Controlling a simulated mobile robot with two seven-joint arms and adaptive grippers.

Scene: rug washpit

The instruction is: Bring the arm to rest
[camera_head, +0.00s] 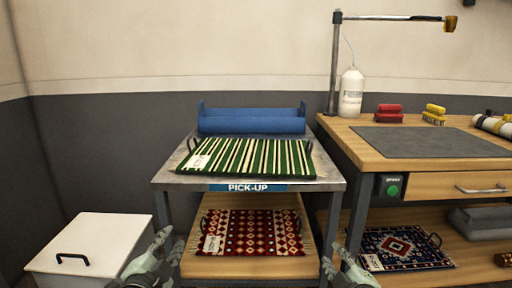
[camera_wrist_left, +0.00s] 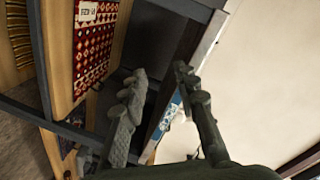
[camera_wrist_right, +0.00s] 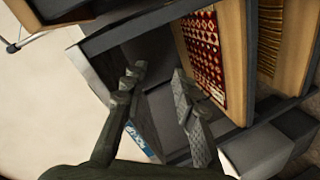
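My left gripper (camera_head: 170,243) is low in front of the left side of the pick-up table (camera_head: 165,180). Its two fingers are apart with nothing between them, as the left wrist view (camera_wrist_left: 160,78) shows. My right gripper (camera_head: 334,259) is low in front of the table's right side. Its fingers are also apart and empty in the right wrist view (camera_wrist_right: 157,77). Neither gripper holds anything. Most of both arms is outside the head view.
A white lidded box (camera_head: 90,240) stands left. A workbench (camera_head: 350,140) stands right, with a navy rug (camera_head: 405,248) below.

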